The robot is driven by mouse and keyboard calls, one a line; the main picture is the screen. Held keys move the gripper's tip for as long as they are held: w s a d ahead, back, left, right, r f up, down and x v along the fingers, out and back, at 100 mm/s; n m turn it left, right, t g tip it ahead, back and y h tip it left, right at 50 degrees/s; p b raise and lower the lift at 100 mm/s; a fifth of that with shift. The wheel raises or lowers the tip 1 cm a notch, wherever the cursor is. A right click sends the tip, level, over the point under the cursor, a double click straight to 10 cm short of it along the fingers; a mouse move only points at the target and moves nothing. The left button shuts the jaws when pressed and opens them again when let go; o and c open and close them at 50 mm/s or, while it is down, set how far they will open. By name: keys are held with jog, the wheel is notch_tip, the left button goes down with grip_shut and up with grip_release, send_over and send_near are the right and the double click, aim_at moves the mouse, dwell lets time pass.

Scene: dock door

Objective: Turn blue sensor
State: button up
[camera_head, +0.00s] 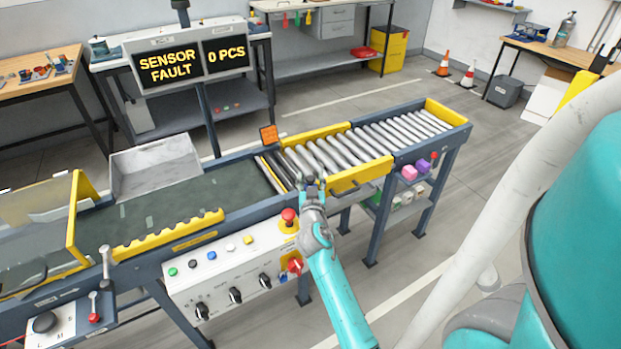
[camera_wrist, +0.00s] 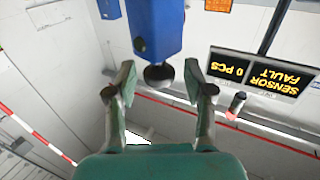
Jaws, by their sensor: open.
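The blue sensor (camera_wrist: 154,28) is a blue box at the top middle of the wrist view. A dark rounded knob or joint (camera_wrist: 158,76) shows at its lower end. My gripper (camera_wrist: 160,84) is open, with one finger on each side of this dark part. Gaps show between the fingers and the part, and I cannot tell whether either touches it. In the head view my gripper (camera_head: 313,182) is at the near side of the conveyor, by the rollers. The sensor cannot be made out there.
The roller conveyor (camera_head: 350,146) has yellow side guards. A control box (camera_head: 235,262) with buttons and knobs is left of my arm. A display (camera_head: 188,62) reads "SENSOR FAULT" and "0 PCS".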

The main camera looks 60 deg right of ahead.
jog(key=shift+w+d, duration=0.1)
jog(key=shift+d, duration=0.2)
grip_shut()
jog(key=shift+w+m+g, duration=0.1)
jog(key=shift+m+g, duration=0.2)
jog(key=shift+g, duration=0.1)
jog(key=shift+m+g+h, duration=0.6)
jog(key=shift+g, duration=0.2)
jog(key=shift+m+g+h, duration=0.4)
jog(key=shift+m+g, duration=0.4)
jog(key=shift+g, duration=0.4)
